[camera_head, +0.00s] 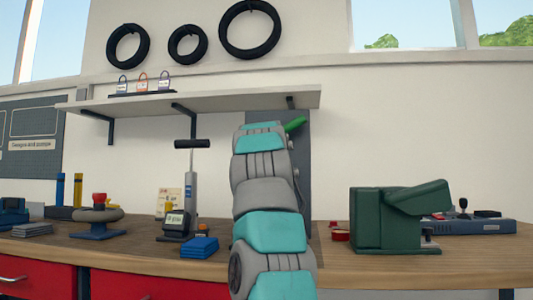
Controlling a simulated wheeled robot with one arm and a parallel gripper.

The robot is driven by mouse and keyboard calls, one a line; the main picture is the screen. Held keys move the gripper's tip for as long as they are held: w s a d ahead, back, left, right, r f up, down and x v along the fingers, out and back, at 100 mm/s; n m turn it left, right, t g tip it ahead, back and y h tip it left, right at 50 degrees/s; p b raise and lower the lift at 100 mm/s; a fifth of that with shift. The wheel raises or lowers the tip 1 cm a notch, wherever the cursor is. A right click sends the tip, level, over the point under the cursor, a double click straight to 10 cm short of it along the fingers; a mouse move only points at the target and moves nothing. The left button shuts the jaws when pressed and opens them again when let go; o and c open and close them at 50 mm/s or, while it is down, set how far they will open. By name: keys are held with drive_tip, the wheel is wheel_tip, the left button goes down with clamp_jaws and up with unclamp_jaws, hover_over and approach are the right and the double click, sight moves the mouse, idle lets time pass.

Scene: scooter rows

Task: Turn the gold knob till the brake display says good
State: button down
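I see no gold knob and no display that I can read as the brake display. My arm, teal and grey, rises through the middle in front of the workbench (130,252). It covers part of the bench and much of a dark grey wall panel. My gripper cannot be made out past the arm's upper end. A small green piece sticks out beside that end; I cannot tell what it belongs to. A floor pump (190,190) stands left of my arm, with a small lit readout (175,219) at its base, too small to read surely.
Blue folded cloths or pads (200,247) lie by the pump. A red-topped stand (97,217) is further left. A dark green machine (368,222) and a blue-grey box with a black lever (472,227) stand right. A shelf (215,97) overhangs the bench; tires (222,30) hang above.

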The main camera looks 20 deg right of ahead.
idle(0.5)
drive_tip(key=shift+c, duration=1.9)
unclamp_jaws()
drive_tip(key=shift+s+a, duration=0.1)
drive_tip(key=b+v, duration=0.4)
drive_tip(key=v, duration=0.3)
drive_tip(key=shift+s+a, duration=0.15)
drive_tip(key=shift+s, duration=0.1)
